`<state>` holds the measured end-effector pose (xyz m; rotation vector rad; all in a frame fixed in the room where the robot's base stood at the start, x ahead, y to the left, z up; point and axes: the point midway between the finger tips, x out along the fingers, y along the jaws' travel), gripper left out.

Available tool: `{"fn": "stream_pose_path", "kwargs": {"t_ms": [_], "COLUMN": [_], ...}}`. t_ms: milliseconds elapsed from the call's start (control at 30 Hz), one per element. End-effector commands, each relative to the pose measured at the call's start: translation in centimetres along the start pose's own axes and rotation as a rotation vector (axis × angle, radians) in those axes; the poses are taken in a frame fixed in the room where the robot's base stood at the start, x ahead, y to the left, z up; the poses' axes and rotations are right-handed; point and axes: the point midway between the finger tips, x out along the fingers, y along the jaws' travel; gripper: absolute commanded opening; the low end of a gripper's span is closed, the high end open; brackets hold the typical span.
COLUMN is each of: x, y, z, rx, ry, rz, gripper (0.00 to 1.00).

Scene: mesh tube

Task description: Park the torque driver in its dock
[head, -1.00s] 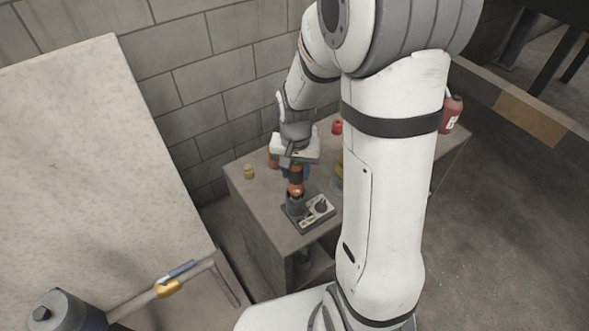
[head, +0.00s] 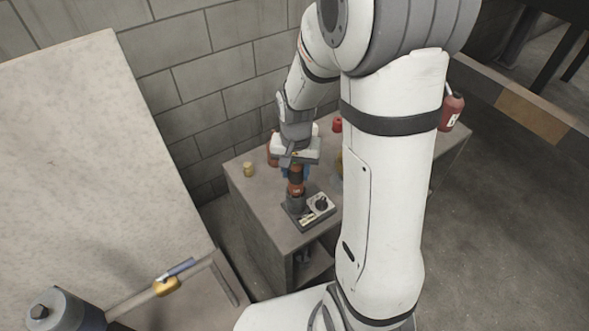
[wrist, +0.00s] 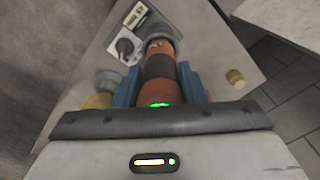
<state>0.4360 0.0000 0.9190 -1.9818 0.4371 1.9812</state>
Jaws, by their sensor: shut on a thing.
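The torque driver (head: 295,186) is an orange and dark cylinder, standing about upright below my gripper (head: 294,174). In the wrist view my gripper (wrist: 160,92) is shut on the driver (wrist: 160,62), with a blue finger on each side of its body. The dock (head: 318,218) is a dark tray with a grey holder and a pale panel on the cabinet top. The driver's lower end is at the grey holder on the dock's left side; I cannot tell how deep it sits. The dock also shows in the wrist view (wrist: 124,45), beyond the driver's far end.
A small yellow-brown piece (head: 248,169) stands on the cabinet top (head: 262,200) to the left. A red item (head: 337,125) stands at the back. A red bottle (head: 452,112) is at the far right. My arm hides part of the cabinet's right side.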

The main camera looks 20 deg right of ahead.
Motion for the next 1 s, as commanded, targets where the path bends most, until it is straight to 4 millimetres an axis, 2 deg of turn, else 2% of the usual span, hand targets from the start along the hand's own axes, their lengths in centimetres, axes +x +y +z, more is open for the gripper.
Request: {"fn": "stream_pose_path", "kwargs": {"t_ms": [1000], "x": [1.1], "y": [0.0], "z": [0.0], "rx": [0.0], "ry": [0.001], "rz": [0.0], "gripper": [0.1]}}
